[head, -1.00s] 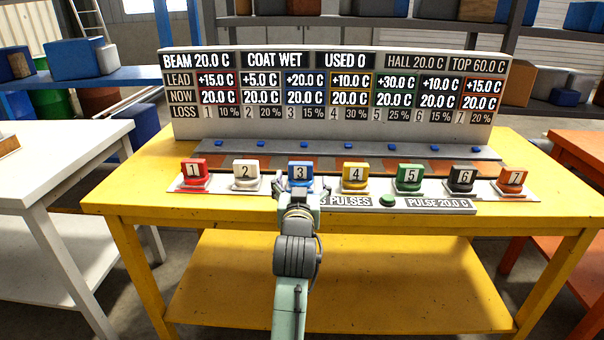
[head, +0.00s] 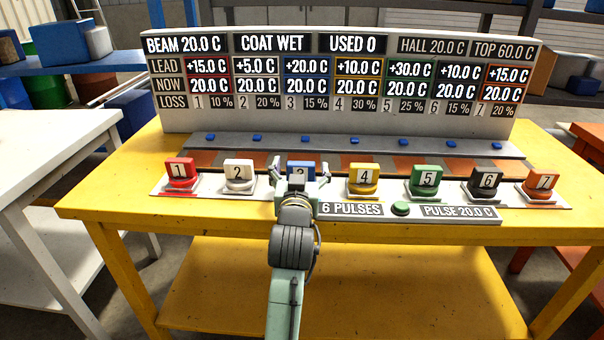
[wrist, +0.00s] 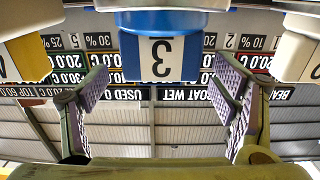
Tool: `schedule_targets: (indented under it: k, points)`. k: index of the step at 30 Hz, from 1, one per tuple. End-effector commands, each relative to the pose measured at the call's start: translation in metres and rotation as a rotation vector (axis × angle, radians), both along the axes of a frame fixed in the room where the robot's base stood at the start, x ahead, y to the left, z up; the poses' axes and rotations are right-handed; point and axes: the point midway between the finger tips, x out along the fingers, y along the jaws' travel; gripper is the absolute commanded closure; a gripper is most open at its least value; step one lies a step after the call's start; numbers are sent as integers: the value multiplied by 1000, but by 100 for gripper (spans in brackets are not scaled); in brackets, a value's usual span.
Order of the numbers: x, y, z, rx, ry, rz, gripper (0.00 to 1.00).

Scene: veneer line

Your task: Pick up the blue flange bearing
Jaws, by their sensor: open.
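The blue flange bearing (head: 301,166), marked 3, stands in the row on the yellow table, between the white bearing (head: 238,172) and the yellow bearing (head: 363,178). My gripper (head: 301,182) is open in front of it and hides its lower part in the head view. In the wrist view, which is upside down, the blue bearing (wrist: 133,60) is at the top centre with its 3 label facing me. My open gripper's fingers (wrist: 164,80) are spread to either side of its line, with nothing between them. I cannot tell the remaining gap exactly.
A red bearing (head: 180,171) stands at the left; green (head: 427,178), black (head: 485,182) and orange (head: 541,185) ones stand at the right. A green button (head: 400,208) sits on the front panel. A display board (head: 330,122) stands behind, above a strip with small blue blocks.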

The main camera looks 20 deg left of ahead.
Motion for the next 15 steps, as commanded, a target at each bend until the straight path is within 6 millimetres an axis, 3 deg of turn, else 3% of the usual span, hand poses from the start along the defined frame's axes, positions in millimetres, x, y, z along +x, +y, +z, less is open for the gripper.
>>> schedule_targets:
  k: [6,15]
  points:
    - [0,0,0,0,0,1,20]
    - [0,0,0,0,-1,1,40]
